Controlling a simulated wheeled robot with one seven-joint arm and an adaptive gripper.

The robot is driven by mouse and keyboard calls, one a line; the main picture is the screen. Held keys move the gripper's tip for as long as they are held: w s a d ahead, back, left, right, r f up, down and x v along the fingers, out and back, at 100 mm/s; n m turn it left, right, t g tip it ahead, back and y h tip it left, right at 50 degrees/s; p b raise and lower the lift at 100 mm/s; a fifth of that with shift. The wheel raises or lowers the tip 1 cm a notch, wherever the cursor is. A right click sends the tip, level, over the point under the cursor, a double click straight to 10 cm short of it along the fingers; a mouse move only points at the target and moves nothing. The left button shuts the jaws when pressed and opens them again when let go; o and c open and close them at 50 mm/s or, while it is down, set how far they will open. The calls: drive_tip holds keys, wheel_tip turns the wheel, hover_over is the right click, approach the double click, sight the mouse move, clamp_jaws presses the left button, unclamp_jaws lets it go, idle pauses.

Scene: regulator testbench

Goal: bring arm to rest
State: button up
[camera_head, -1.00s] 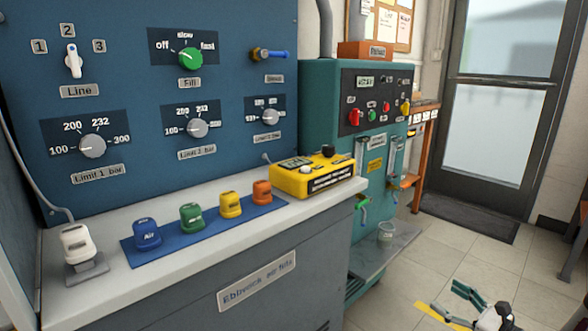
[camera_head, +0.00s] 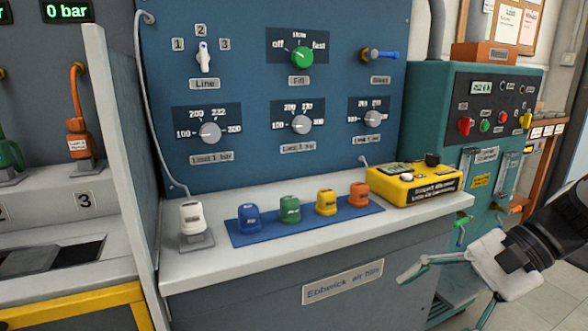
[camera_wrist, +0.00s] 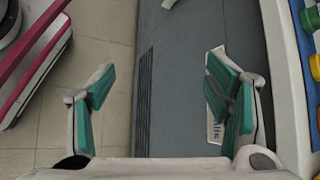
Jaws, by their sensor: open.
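My gripper (camera_head: 440,298) is at the lower right of the head view, in front of the blue bench, with its fingers pointing left. It is open and empty, apart from the bench's counter. In the wrist view my gripper (camera_wrist: 160,88) shows two teal-padded fingers spread wide, with the grey bench front and tiled floor behind the gap. My dark arm (camera_head: 545,240) comes in from the right edge.
The counter (camera_head: 200,268) holds a white connector (camera_head: 193,218), several coloured caps on a blue mat (camera_head: 245,240) and a yellow device (camera_head: 413,184). A teal machine (camera_head: 430,110) stands right. A partition (camera_head: 118,150) and another bench stand left.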

drive_tip(key=s+a+r+n+h, duration=0.2)
drive_tip(key=s+n+h, duration=0.85)
drive_tip(key=s, duration=0.85)
wheel_tip(320, 180, up, 38)
drive_tip(key=t+p, duration=0.3)
drive_tip(key=p, duration=3.2)
drive_tip(key=shift+s+d+f+t+p, duration=0.2)
drive_tip(key=shift+d+f+t+p, duration=0.05)
drive_tip(key=shift+d+t+p, duration=0.15)
drive_tip(key=shift+n+y, duration=0.25)
